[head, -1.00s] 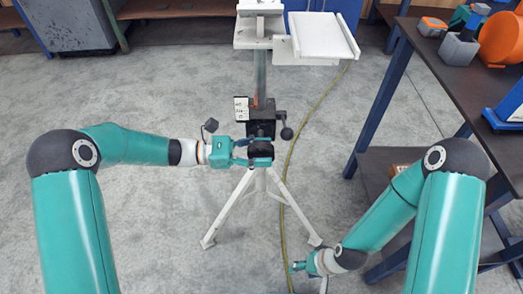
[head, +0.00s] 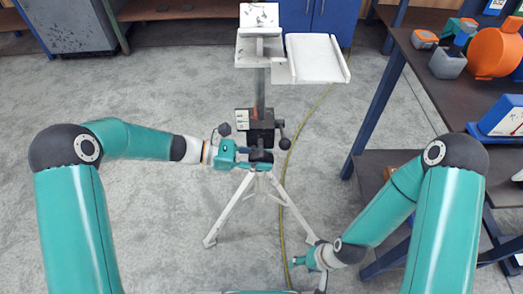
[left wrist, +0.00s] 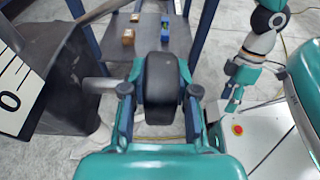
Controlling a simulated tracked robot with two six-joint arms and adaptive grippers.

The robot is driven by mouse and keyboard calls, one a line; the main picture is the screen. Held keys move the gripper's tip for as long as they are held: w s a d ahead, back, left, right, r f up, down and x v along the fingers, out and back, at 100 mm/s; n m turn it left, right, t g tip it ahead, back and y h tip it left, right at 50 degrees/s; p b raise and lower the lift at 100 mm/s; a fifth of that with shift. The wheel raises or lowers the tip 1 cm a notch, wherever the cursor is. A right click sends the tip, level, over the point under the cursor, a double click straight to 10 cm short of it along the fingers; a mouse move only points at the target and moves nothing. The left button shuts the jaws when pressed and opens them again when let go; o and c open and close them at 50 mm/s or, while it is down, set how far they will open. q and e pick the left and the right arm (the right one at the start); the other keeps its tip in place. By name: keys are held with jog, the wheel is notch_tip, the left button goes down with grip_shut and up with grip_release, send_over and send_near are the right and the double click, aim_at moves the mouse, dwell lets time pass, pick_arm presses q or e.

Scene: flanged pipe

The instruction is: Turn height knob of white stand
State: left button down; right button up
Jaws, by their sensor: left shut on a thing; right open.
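The white stand stands on the floor in the middle of the head view, with splayed white legs (head: 229,212) and a metal column (head: 260,92). A dark clamp block (head: 262,130) sits on the column. The black height knob (head: 261,155) faces me just below the block. My left gripper (head: 257,160) is shut on the knob, reaching it from the left. In the left wrist view the rounded black knob (left wrist: 162,82) lies between the two fingers (left wrist: 162,108). My right gripper (head: 300,264) is open and empty, low beside the stand's right leg.
A white platform (head: 316,58) tops the stand. A small black handle (head: 285,143) sticks out right of the block. A scale label (left wrist: 14,85) shows close in the left wrist view. A workbench (head: 455,95) is at right. A yellow cable (head: 304,128) runs along the floor.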

pick_arm(q)
jog(key=y+p, duration=0.1)
jog(key=p, duration=0.1)
jog(key=y+p, duration=0.1)
jog(key=p, duration=0.1)
jog(key=shift+d+r+y+p, duration=0.1)
jog(key=shift+r+y+p, duration=0.2)
jog(key=shift+r+y, duration=0.1)
jog(key=shift+w+f+y+p, duration=0.1)
jog(key=shift+f+y+p, duration=0.3)
jog(key=shift+y+p, duration=0.45)
jog(key=c, duration=0.9)
grip_release()
jog(key=v, duration=1.1)
jog(key=shift+a+r, duration=0.15)
jog(key=shift+a, duration=0.3)
